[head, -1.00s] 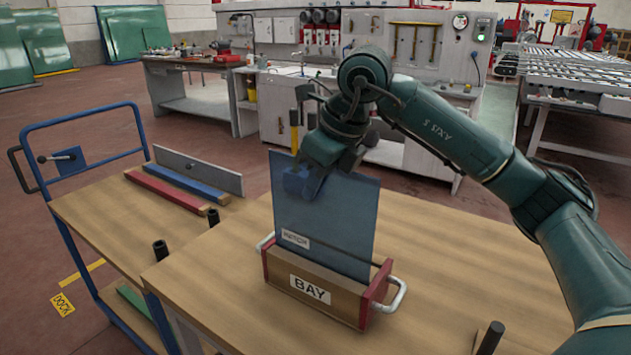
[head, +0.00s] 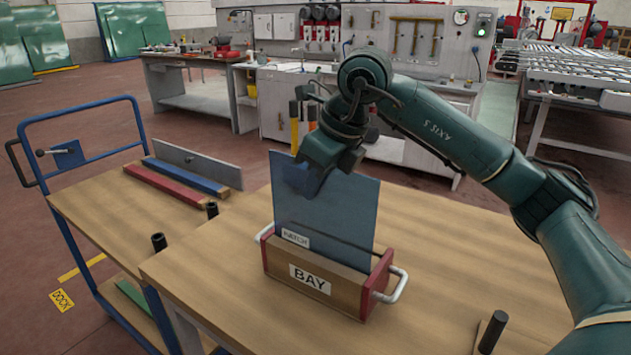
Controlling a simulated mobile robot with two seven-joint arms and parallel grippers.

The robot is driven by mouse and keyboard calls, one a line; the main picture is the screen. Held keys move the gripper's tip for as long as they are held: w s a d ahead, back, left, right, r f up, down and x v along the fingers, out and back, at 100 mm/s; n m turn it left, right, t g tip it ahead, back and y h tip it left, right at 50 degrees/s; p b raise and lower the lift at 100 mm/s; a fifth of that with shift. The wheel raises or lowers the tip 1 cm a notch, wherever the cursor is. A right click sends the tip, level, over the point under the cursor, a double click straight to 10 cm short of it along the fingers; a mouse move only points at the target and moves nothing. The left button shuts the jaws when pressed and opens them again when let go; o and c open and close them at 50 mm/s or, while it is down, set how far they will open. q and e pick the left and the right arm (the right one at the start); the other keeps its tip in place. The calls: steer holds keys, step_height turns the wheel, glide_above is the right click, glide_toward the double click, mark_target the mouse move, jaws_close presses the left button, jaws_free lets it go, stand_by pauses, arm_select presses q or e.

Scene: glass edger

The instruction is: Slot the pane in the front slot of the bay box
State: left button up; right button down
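The blue, see-through pane (head: 335,215) stands upright in the bay box in the head view. A small white label shows low on its front. The bay box (head: 345,293) is wooden with red ends, metal side handles and a "BAY" label, and sits on the table. The pane's lower edge is hidden behind the box's front wall. I cannot tell clearly which slot it is in. My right gripper (head: 300,178) is shut on the pane at its upper left edge; its fingertips are partly hidden. My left gripper is not in view.
The wooden table (head: 440,250) is mostly clear around the box. A dark peg (head: 492,333) stands at its front right. A blue-framed cart (head: 100,215) on the left carries red and blue bars (head: 165,188) and a grey plate. A workbench stands behind.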

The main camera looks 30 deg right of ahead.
steer(key=shift+f+b, duration=0.35)
steer(key=shift+f, duration=0.15)
steer(key=c, duration=1.5)
jaws_free()
steer(key=shift+c, duration=0.2)
steer(key=shift+f, duration=0.15)
steer(key=v, duration=1.3)
steer(key=shift+r, duration=0.25)
